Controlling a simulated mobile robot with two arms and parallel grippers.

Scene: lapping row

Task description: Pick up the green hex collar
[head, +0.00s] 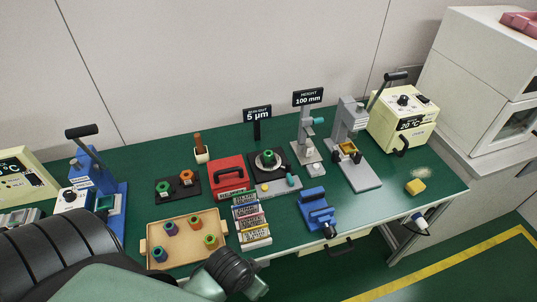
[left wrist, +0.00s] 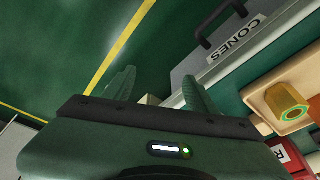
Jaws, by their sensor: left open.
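A wooden tray (head: 182,263) near the table's front left holds several small collars. A green hex piece (head: 163,187) also sits on a black stand behind the tray. The left wrist view shows a yellowish collar with a green rim (left wrist: 287,101) on the tray's corner, to the right of my fingers. My left gripper (left wrist: 158,88) is open and empty, over the table's front edge and the floor. In the head view, my arm hides its fingers. My right gripper is out of view.
A red box (head: 229,176) and a rack of labelled packs (head: 252,224) stand right of the tray. A blue press (head: 92,180) stands left; a blue clamp (head: 317,209) lies farther right.

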